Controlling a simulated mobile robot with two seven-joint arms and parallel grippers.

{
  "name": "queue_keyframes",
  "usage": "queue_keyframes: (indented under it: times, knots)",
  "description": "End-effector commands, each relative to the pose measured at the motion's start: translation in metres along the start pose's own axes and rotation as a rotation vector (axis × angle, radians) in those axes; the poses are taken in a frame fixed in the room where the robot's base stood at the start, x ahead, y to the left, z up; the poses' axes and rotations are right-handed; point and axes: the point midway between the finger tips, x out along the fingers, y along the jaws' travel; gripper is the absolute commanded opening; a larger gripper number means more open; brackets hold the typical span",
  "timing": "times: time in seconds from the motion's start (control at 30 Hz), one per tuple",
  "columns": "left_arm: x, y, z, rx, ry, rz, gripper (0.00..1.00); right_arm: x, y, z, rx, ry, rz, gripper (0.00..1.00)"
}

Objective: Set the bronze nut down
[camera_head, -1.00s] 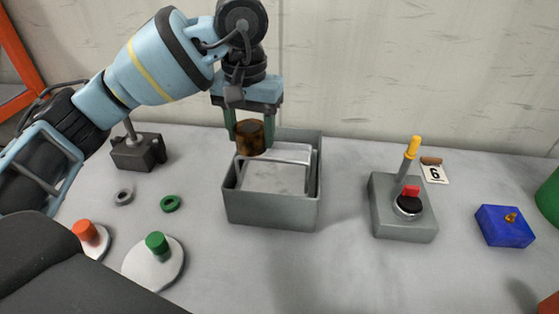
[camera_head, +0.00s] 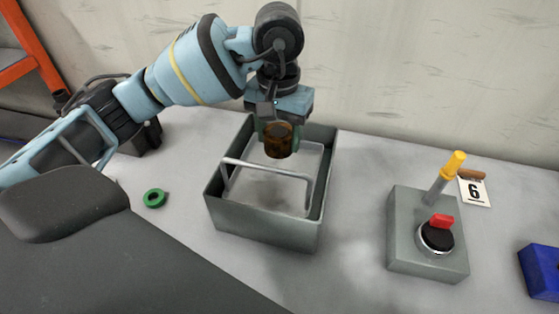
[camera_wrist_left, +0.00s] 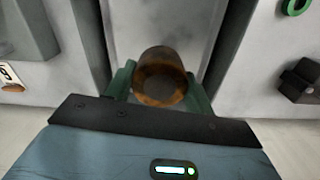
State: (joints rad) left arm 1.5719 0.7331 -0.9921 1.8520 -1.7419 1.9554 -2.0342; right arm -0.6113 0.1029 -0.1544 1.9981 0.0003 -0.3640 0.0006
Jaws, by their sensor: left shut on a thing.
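The bronze nut (camera_head: 279,140) is a brown, rusty-looking cylinder. My left gripper (camera_head: 278,138) is shut on it and holds it over the back part of the grey open box (camera_head: 262,232). In the left wrist view the nut (camera_wrist_left: 160,77) sits between the green fingers of my left gripper (camera_wrist_left: 160,84), above the box's light inner floor. I cannot tell whether the nut touches anything below. My right gripper is not in view.
A light metal handle or bar (camera_head: 265,169) crosses the inside of the box. A grey control box (camera_head: 428,236) with a yellow lever and red switch stands to the right. A green ring (camera_head: 155,198) lies to the left. A blue block (camera_head: 541,270) is at far right.

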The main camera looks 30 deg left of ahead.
Motion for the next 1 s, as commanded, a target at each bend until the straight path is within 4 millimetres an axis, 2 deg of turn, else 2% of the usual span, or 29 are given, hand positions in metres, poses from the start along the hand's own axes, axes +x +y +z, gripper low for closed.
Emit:
queue_keyframes:
  times: [0.2, 0.53, 0.8, 1.0]
  knots:
    - [0.025, 0.0, -0.001, 0.0, 0.005, 0.002, 0.06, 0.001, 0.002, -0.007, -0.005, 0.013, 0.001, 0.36]
    - [0.035, 0.0, -0.001, 0.0, 0.004, 0.002, 0.06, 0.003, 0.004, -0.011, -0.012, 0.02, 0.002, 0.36]
    - [0.065, 0.0, 0.0, 0.0, 0.004, 0.002, 0.06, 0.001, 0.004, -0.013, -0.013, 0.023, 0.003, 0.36]
    - [0.067, 0.0, -0.001, 0.0, 0.006, 0.003, 0.06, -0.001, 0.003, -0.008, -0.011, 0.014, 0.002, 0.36]
